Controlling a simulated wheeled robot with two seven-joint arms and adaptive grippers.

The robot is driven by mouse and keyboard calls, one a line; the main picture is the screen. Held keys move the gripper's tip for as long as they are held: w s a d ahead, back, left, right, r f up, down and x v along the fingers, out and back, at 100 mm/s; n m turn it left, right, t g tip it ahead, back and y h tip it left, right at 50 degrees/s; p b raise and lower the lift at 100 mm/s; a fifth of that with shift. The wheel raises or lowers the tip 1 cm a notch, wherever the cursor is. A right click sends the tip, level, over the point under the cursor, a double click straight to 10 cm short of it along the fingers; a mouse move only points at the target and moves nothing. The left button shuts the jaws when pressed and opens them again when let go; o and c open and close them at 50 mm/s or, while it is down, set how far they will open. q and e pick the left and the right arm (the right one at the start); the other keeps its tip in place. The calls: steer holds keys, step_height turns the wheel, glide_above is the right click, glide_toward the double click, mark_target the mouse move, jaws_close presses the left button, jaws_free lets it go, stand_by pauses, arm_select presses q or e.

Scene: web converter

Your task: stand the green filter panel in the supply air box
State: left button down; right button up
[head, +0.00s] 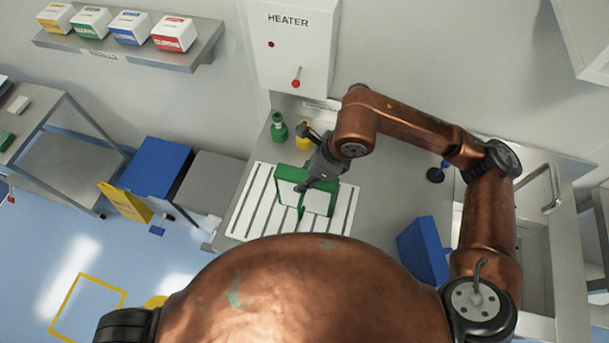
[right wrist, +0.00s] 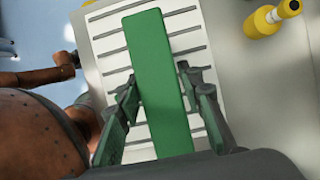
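The green filter panel (head: 319,203) has a green frame and white faces. It is over the white slatted rack (head: 252,211) on the bench; I cannot tell whether it touches the slats. My right gripper (head: 304,186) comes down on it from above. In the right wrist view the panel (right wrist: 160,80) shows as a long green edge. The right gripper's (right wrist: 158,85) two fingers are closed in on its two sides and appear to touch it. My left gripper cannot be made out. I cannot identify the supply air box with certainty.
A green bottle (head: 279,131) and a yellow bottle (head: 302,133) stand behind the rack, below the heater box (head: 291,45). A blue box (head: 424,250) is on the right, near my right arm. A steel basin (head: 533,245) lies further right.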

steer(key=o, duration=0.3)
steer(key=shift+o, duration=0.2)
